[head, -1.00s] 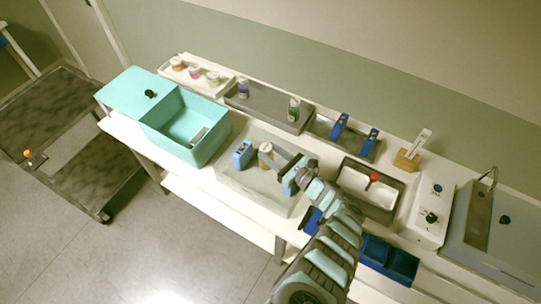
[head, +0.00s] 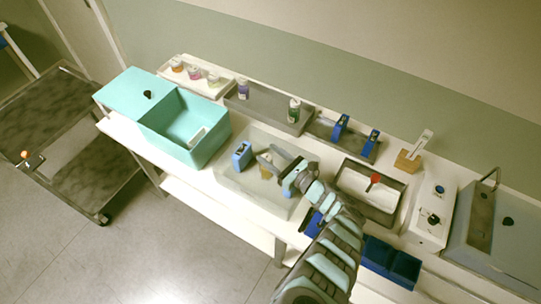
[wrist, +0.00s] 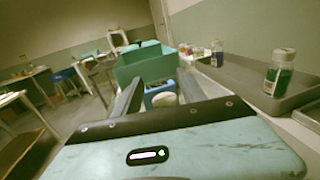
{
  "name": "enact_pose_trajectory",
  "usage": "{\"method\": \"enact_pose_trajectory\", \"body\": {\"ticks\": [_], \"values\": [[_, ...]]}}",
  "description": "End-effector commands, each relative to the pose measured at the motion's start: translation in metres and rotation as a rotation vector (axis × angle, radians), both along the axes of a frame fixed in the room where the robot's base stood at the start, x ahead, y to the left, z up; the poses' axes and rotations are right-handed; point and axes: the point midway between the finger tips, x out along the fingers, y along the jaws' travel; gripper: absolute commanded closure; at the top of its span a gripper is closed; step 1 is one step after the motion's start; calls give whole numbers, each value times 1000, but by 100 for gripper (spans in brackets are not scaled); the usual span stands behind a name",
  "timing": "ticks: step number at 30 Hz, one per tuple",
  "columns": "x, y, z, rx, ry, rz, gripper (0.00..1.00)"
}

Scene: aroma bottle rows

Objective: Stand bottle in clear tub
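The clear tub (head: 228,181) sits on the bench, right of the teal bin. A bottle with an amber-brown body (head: 266,172) is inside it and looks upright; its contact with the tub floor is hard to see. My gripper (head: 268,154) is over the tub with its fingers spread around the upper part of the bottle. In the wrist view, the bottle's pale cap (wrist: 164,99) shows between the two parted fingers, with gaps on both sides. A blue holder (head: 242,154) stands in the tub left of the bottle and shows just beyond the cap in the wrist view (wrist: 158,88).
The teal bin (head: 215,150) stands left of the tub. A white tray (head: 216,92) holds several small jars.

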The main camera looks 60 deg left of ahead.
Motion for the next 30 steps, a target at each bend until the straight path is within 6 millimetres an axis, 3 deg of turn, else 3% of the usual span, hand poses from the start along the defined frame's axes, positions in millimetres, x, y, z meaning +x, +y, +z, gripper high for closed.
{"method": "enact_pose_trajectory", "body": {"ticks": [3,11,17,30], "values": [[0,0,0,0,1,0,41],[0,0,1,0,1,0,41],[-1,0,18,0,1,2,41],[37,-89,12,1,1,-1,41]]}}
